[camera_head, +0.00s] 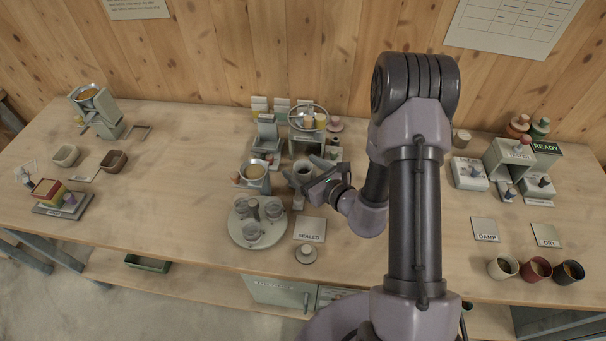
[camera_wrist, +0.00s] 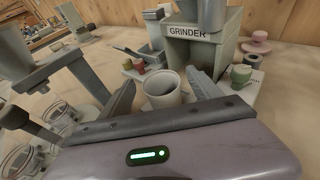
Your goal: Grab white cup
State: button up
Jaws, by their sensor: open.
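In the head view my gripper (camera_head: 312,175) reaches in from the right, close to the cup. Another white cup (camera_head: 503,268), with brown contents, stands at the right front beside a red cup and a black cup.
The grinder (camera_wrist: 199,40) stands right behind the cup. A round carousel with glass jars (camera_head: 238,232) is at its front left.

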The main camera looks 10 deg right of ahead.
aim_at(299, 165)
jog(key=x, duration=0.4)
jog(key=shift+s+d+f+b, duration=0.1)
jog(key=shift+b, duration=0.2)
jog(key=c, duration=1.4)
jog(key=shift+d, duration=0.1)
